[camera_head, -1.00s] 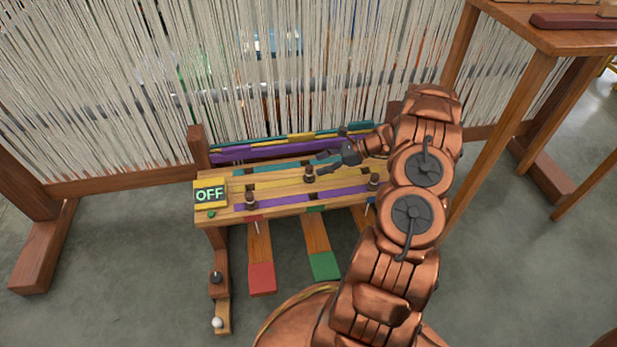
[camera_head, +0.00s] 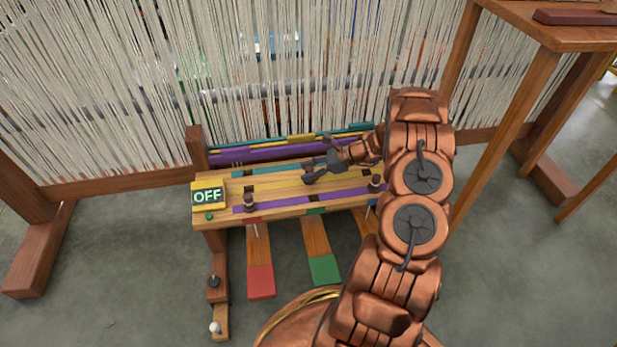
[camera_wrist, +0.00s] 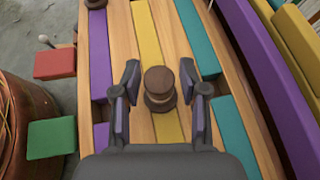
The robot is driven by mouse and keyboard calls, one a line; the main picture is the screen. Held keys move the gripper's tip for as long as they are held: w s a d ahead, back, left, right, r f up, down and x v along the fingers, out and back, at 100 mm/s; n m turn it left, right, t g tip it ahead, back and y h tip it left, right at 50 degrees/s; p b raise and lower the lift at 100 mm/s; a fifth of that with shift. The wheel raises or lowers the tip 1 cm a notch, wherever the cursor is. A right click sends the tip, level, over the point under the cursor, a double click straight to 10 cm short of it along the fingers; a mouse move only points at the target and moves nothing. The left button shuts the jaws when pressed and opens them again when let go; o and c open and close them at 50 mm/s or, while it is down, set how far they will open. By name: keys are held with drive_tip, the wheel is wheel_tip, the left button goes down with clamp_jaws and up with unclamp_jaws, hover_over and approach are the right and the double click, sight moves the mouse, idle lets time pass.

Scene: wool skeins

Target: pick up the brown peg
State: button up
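A brown peg (camera_wrist: 159,86) with a round top stands on the yellow strip of the wooden bench (camera_head: 295,206). In the wrist view it sits between the two fingers of my gripper (camera_wrist: 160,76), with a narrow gap seen on each side. My gripper is open around it and does not appear to touch it. In the head view my gripper (camera_head: 314,170) is over the middle of the bench and hides most of this peg. Two more brown pegs stand near the front, one at the left (camera_head: 249,203) and one at the right (camera_head: 375,183).
An OFF sign (camera_head: 208,196) is at the bench's left end. Hanging pale threads (camera_head: 250,70) and a purple bar (camera_head: 230,158) are behind. Red (camera_head: 261,282) and green (camera_head: 324,270) pedals lie in front. A wooden table (camera_head: 570,38) stands at the right.

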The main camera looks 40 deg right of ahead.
drive_tip(key=c, duration=0.6)
drive_tip(key=shift+r, duration=0.1)
drive_tip(key=shift+r, duration=0.2)
wheel_tip(320, 180, up, 3)
drive_tip(key=shift+r+p, duration=0.1)
drive_tip(key=shift+p, duration=0.85)
drive_tip(key=s+d+p, duration=0.1)
drive_tip(key=s+d, duration=0.2)
drive_tip(key=s, duration=0.1)
drive_tip(key=s+d+p, duration=0.1)
drive_tip(key=s+d, duration=0.2)
drive_tip(key=s, duration=0.2)
drive_tip(key=s+d+r+p, duration=0.1)
drive_tip(key=s+d+p, duration=0.1)
drive_tip(key=s+d, duration=0.1)
drive_tip(key=shift+s, duration=0.65)
